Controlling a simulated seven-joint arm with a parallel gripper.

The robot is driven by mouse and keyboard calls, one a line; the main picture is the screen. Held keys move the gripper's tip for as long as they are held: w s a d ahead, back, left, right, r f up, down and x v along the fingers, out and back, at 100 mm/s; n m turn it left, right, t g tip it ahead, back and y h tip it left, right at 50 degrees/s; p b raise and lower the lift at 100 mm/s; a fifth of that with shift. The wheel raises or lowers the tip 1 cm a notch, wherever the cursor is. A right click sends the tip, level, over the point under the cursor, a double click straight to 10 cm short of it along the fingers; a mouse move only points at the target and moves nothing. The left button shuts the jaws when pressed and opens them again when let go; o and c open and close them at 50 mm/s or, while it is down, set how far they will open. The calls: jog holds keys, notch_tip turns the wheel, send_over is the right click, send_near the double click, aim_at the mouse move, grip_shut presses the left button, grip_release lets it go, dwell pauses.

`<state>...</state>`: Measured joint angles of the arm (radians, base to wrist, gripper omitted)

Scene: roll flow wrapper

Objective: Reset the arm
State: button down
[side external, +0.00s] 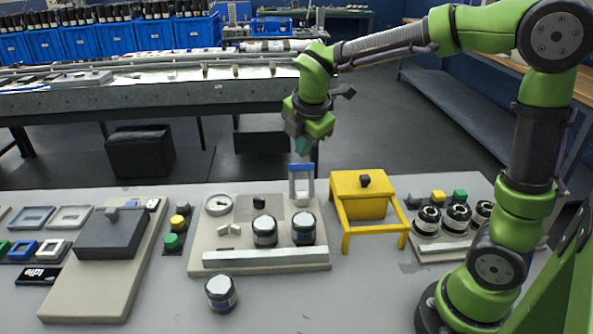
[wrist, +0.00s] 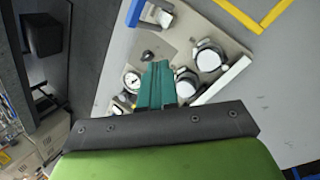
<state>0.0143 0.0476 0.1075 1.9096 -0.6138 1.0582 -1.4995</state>
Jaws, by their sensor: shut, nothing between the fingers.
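My arm is green and black. My gripper (side external: 302,147) hangs above the back edge of the table, over the far side of the grey fixture plate (side external: 318,262). Its teal fingers are together and empty in the wrist view (wrist: 158,75). The plate bears two dark jars with white lids, a left jar (side external: 264,231) and a right jar (side external: 303,228). A blue-and-white frame (side external: 302,185) stands at its back, below my gripper. No contact shows between my gripper and anything.
A yellow stand (side external: 359,196) is right of the plate, with several jars (side external: 456,218) in a rack beyond it. A lone jar (side external: 221,293) stands in front. A grey box device (side external: 111,236) is at left. The air around my gripper is clear.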

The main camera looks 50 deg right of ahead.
jog(key=s+a+r+m+t+y, duration=0.1)
jog(key=s+a+m+y, duration=0.1)
jog(key=s+m, duration=0.6)
jog(key=s+a+r+m+t+y, duration=0.1)
jog(key=s+a+m+t+y, duration=0.1)
jog(key=s+m, duration=0.6)
jog(key=m, duration=0.5)
jog(key=shift+s+a+r+y, duration=0.3)
jog(key=shift+a, duration=0.05)
dwell(2.0)
